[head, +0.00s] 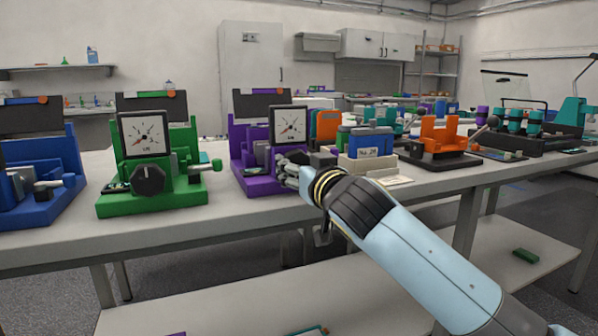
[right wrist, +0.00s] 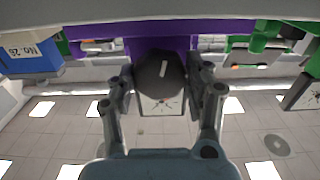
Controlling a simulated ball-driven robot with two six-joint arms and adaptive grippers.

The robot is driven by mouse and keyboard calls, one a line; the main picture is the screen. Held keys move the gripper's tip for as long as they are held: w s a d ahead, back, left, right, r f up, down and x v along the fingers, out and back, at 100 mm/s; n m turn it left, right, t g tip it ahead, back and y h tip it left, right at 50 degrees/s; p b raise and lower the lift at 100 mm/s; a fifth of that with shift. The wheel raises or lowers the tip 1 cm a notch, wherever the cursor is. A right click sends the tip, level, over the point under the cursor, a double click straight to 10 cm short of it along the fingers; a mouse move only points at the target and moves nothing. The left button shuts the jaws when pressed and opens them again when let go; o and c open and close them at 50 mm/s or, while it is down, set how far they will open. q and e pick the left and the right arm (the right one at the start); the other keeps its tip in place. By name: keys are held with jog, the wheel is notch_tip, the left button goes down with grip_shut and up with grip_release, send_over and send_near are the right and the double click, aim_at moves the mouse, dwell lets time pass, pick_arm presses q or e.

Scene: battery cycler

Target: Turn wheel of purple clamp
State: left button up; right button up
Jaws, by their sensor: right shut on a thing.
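The purple clamp (head: 238,152) stands on the bench near the middle of the head view, with a dial gauge (head: 290,124) on it. My right gripper (head: 287,168) is at its front and hides its wheel there. In the right wrist view, which is upside down, the dark wheel (right wrist: 158,80) with a short white mark sits between my two fingers. They are shut on its left and right sides. The gauge face (right wrist: 160,106) shows past the wheel. My left gripper is not in view.
A green clamp (head: 125,205) with a black wheel stands to the left, and a blue clamp (head: 40,215) beyond it. A blue battery (head: 370,143) in a pale holder and an orange fixture (head: 440,133) stand to the right. The bench's front edge (head: 165,235) is bare.

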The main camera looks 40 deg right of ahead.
jog(key=m, duration=0.3)
jog(key=m+b, duration=0.1)
jog(key=m, duration=0.2)
jog(key=shift+f+m, duration=0.2)
jog(key=shift+m, duration=0.1)
dwell(0.5)
jog(key=o, duration=1.2)
jog(key=shift+a+r, duration=0.1)
jog(key=shift+s, duration=0.15)
jog(key=v, duration=1.1)
jog(key=shift+s, duration=0.35)
